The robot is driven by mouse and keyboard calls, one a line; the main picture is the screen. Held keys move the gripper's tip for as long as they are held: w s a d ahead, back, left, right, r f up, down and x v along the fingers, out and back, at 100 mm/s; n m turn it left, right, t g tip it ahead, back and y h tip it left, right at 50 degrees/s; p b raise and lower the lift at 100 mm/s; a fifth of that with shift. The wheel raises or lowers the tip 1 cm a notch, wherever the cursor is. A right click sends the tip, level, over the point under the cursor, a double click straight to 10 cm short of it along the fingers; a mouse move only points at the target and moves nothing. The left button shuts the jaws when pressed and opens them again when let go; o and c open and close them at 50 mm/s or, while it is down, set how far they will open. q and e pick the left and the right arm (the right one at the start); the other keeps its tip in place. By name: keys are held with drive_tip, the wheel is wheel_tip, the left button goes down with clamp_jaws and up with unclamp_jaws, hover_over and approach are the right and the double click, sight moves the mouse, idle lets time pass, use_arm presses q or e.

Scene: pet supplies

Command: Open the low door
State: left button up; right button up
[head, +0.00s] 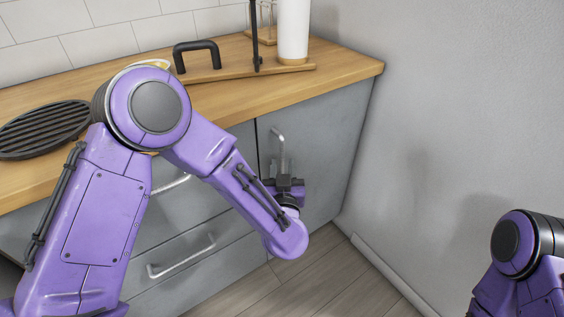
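The low door (335,132) is the grey cabinet front under the right end of the wooden counter. It looks shut, flush with the cabinet. Its metal handle (279,138) is a vertical bar near the door's left edge. My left gripper (280,168) is at the handle's lower part, in front of the door. Its fingers are small and partly hidden by my wrist, so I cannot tell whether they are closed around the handle. My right arm shows at the lower right, and its gripper is out of view.
Grey drawers with bar handles (182,257) are left of the door. The wooden counter (235,90) above holds a black grill plate (45,128), a board with a black handle (197,54) and a paper roll (293,30). A grey wall (450,110) stands close right. Wooden floor (310,282) is clear.

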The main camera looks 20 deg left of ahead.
sight(282, 162)
use_arm(q)
drive_tip(key=shift+x, duration=1.8)
clamp_jaws()
drive_tip(key=shift+f, duration=0.1)
